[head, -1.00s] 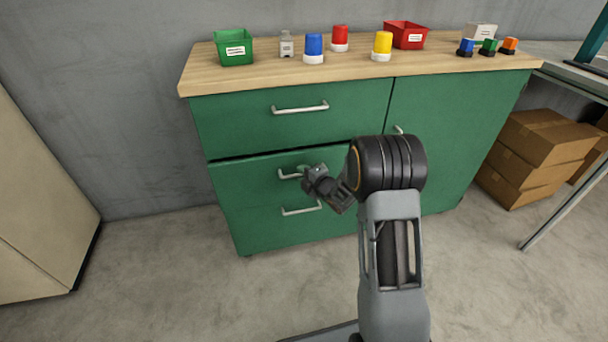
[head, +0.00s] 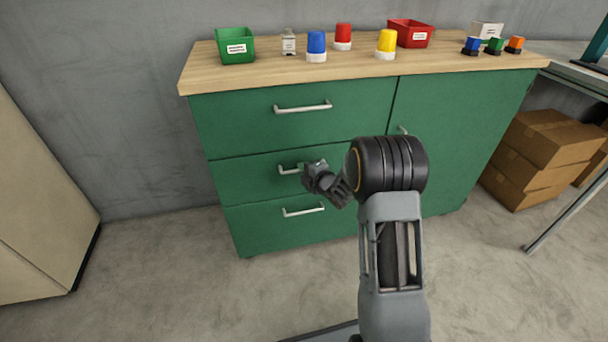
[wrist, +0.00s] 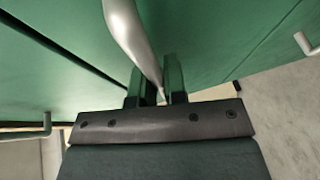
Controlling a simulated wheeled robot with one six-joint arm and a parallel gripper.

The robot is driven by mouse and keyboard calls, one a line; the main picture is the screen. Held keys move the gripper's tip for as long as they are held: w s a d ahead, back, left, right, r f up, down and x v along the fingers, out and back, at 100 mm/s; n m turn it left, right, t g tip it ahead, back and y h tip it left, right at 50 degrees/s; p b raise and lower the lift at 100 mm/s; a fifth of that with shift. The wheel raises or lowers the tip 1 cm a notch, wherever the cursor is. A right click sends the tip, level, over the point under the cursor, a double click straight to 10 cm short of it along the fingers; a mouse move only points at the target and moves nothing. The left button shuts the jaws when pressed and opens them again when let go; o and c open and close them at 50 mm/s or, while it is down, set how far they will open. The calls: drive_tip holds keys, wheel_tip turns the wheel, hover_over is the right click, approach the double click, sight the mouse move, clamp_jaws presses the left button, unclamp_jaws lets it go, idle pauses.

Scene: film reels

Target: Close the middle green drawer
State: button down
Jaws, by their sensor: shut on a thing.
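The middle green drawer (head: 240,183) is in the cabinet front, between the top drawer (head: 240,125) and the bottom drawer (head: 262,232). Its front looks about flush with them, with only a thin seam above it. Its silver handle (head: 287,171) is partly hidden behind my gripper (head: 305,170). In the wrist view, the two fingers of my gripper (wrist: 156,88) are shut around the handle bar (wrist: 128,30), which runs between them.
The top handle (head: 303,107) and bottom handle (head: 303,211) stick out above and below. The wooden worktop (head: 260,76) carries bins and coloured lidded pots. Cardboard boxes (head: 545,145) stand at the right. The floor in front is clear.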

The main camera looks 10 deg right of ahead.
drive_tip(key=shift+w+d, duration=0.1)
drive_tip(key=shift+w, duration=0.05)
drive_tip(key=c, duration=1.5)
unclamp_jaws()
drive_tip(key=shift+r, duration=0.1)
drive_tip(key=shift+o, duration=0.2)
drive_tip(key=p+v, duration=0.3)
drive_tip(key=v, duration=1.1)
